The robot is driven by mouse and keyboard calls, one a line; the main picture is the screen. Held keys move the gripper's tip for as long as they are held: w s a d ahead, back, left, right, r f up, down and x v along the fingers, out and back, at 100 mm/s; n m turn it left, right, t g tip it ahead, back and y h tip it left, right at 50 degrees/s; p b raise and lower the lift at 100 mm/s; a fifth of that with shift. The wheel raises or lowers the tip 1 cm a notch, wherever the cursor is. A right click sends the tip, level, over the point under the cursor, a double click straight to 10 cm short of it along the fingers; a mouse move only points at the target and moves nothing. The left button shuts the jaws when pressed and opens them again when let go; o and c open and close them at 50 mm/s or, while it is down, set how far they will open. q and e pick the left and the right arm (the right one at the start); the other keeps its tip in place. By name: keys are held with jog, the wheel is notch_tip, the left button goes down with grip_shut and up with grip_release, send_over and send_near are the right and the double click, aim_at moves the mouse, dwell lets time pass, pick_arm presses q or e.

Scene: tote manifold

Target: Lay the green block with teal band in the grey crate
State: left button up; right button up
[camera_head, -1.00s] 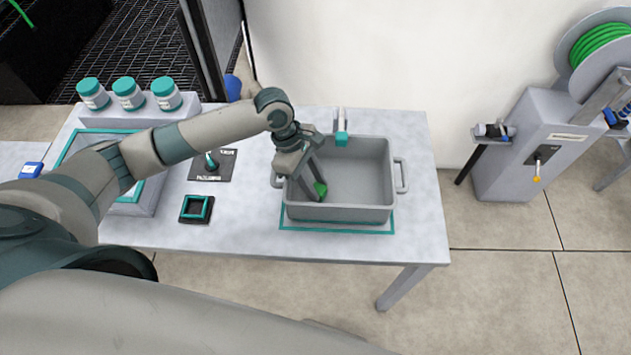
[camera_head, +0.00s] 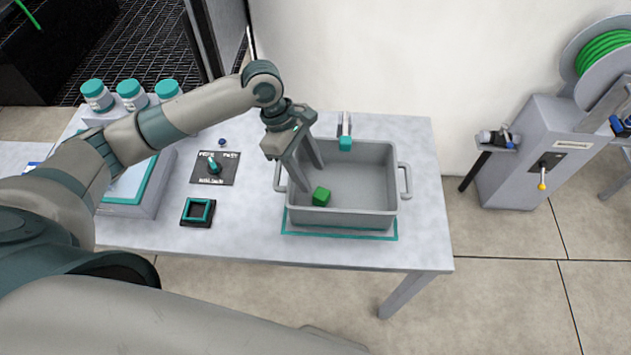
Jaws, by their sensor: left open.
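The green block (camera_head: 321,196) lies inside the grey crate (camera_head: 372,217), on its floor near the front left corner. No teal band can be made out on it at this size. The crate stands on the table inside a teal outline. My left gripper (camera_head: 312,177) is open, its fingers reaching over the crate's left part, above and apart from the block. My right gripper is not in view.
A tap-like fitting with a teal end (camera_head: 345,143) stands at the crate's back rim. Left of the crate are a black panel with a teal knob (camera_head: 214,168) and a black square holder (camera_head: 198,211). Several teal-lidded jars (camera_head: 131,94) stand at the back left.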

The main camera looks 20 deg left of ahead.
pick_arm(q)
jog(key=shift+v, duration=2.7)
